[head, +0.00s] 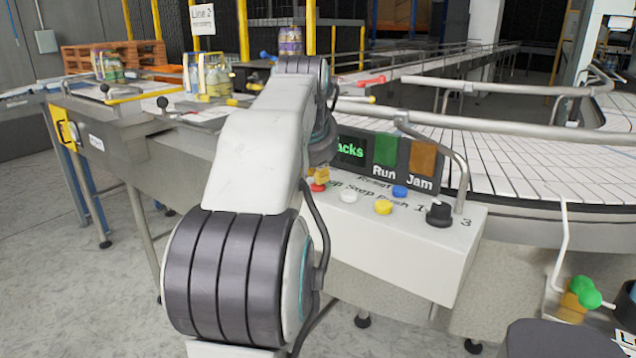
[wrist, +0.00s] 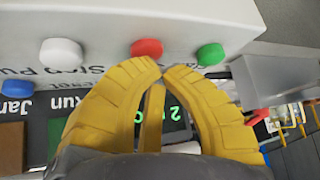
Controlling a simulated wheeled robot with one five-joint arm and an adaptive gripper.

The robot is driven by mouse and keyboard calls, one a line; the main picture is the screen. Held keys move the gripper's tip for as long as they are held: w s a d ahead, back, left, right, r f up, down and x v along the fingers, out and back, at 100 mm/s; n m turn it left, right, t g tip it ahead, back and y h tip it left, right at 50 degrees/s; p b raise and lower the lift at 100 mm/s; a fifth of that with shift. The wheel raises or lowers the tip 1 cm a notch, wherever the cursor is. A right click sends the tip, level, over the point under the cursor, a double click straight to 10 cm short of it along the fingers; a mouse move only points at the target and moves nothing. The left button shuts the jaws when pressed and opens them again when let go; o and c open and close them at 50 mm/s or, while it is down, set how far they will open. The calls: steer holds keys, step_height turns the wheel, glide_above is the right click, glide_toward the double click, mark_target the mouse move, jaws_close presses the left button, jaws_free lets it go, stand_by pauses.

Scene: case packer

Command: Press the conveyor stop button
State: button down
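The control box (head: 400,246) carries a row of coloured buttons below a lit display. The red button (head: 318,187) is partly hidden by my arm; it shows whole in the wrist view (wrist: 146,48), between a white button (wrist: 62,53) and a green button (wrist: 210,54). Labels by the buttons are only partly readable. My gripper (wrist: 163,68) has its yellow fingertips together, with nothing between them. In the wrist view the tips appear just below the red button. In the head view my gripper (head: 322,174) is beside it, mostly hidden; contact cannot be told.
A blue button (head: 399,191), a yellow button (head: 383,207) and a black knob (head: 439,214) are on the same box. The display panel (head: 390,158) and a metal rail (head: 455,165) stand behind the buttons. The conveyor (head: 540,165) runs behind.

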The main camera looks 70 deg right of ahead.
stand_by(0.4)
steer(key=shift+r+p, duration=0.95)
steer(key=shift+p, duration=0.1)
steer(key=shift+r, duration=0.1)
step_height(320, 180, up, 5)
steer(key=p, duration=0.5)
stand_by(0.6)
